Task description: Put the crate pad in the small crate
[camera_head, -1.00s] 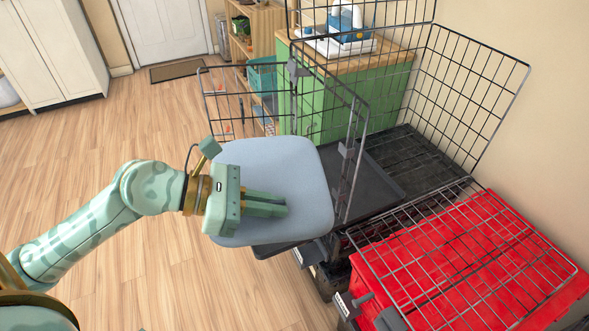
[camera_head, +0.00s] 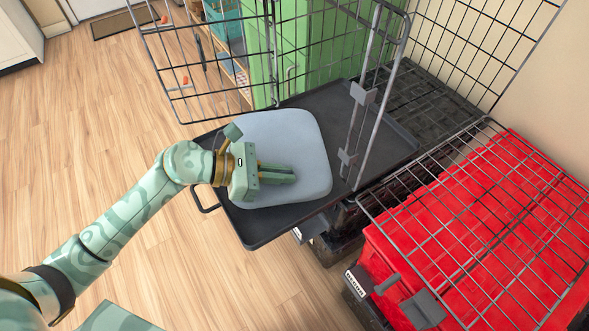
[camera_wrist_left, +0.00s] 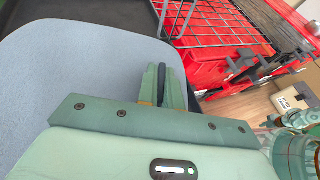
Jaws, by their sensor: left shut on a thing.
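The crate pad (camera_head: 272,140) is a flat blue-grey cushion with rounded corners. It lies roughly level over the black tray (camera_head: 265,228) that sticks out of the wire crate's open side. I cannot tell whether the pad touches the tray. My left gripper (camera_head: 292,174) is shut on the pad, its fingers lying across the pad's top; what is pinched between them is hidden. In the left wrist view the pad (camera_wrist_left: 60,70) spreads left of the fingers (camera_wrist_left: 165,85). A wire crate (camera_head: 470,50) stands behind; I cannot tell for sure that it is the small one. My right gripper is not in view.
An open wire door panel (camera_head: 215,60) stands left of the tray, and a wire upright (camera_head: 375,110) rises right of the pad. A red tote (camera_head: 440,235) under a wire grid is at right. A green cabinet (camera_head: 340,50) is behind. The wooden floor (camera_head: 90,150) is clear at left.

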